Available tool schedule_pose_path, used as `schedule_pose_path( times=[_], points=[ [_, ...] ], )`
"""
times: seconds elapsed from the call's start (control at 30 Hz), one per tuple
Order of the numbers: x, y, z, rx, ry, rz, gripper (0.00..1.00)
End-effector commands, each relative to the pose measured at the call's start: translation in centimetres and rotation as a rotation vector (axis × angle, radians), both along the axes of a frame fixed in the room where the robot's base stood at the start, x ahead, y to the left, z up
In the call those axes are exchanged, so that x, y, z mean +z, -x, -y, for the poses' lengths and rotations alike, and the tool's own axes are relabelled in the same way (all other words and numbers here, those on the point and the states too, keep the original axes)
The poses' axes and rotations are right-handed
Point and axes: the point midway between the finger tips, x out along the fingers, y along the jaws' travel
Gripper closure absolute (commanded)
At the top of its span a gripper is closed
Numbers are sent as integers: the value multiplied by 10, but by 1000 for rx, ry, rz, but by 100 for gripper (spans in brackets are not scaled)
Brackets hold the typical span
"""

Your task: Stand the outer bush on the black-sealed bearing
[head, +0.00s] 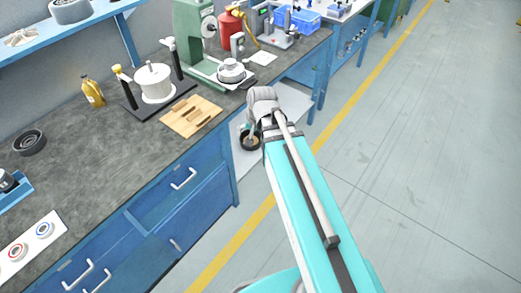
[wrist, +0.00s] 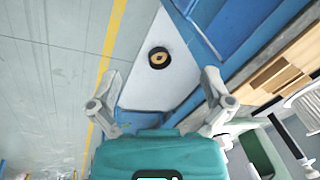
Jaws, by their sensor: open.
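My gripper (wrist: 161,78) is open and empty, its two fingers spread wide in the wrist view. It hangs off the bench's front edge, over a gap with a white floor panel. I cannot pick out the outer bush for certain. A white strip (head: 57,216) at the lower left of the bench holds a red-ringed part (head: 17,252) and a blue-ringed part (head: 45,230). A dark ring (head: 30,142) lies on the bench at the far left. I cannot tell which part is the black-sealed bearing. A blue tray (head: 12,196) at the left edge is cut off.
A round black thing with a tan centre (wrist: 159,58) is low on the white panel (wrist: 150,90). On the bench stand a wooden block (head: 191,116), a white pot (head: 154,83), a yellow bottle (head: 93,91) and a green press (head: 192,40). The floor at right is clear.

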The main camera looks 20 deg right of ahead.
Motion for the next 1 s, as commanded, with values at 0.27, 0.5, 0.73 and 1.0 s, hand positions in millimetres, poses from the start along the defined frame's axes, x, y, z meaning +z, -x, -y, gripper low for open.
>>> schedule_pose_path(
  times=[0.27,0.5,0.73,1.0],
  points=[
    [-5,58,11,354,158,-110,0],
    [-5,68,14,433,186,-138,0],
    [-5,67,14,431,185,-137,0],
    [-5,67,14,429,185,-136,0]
  ],
)
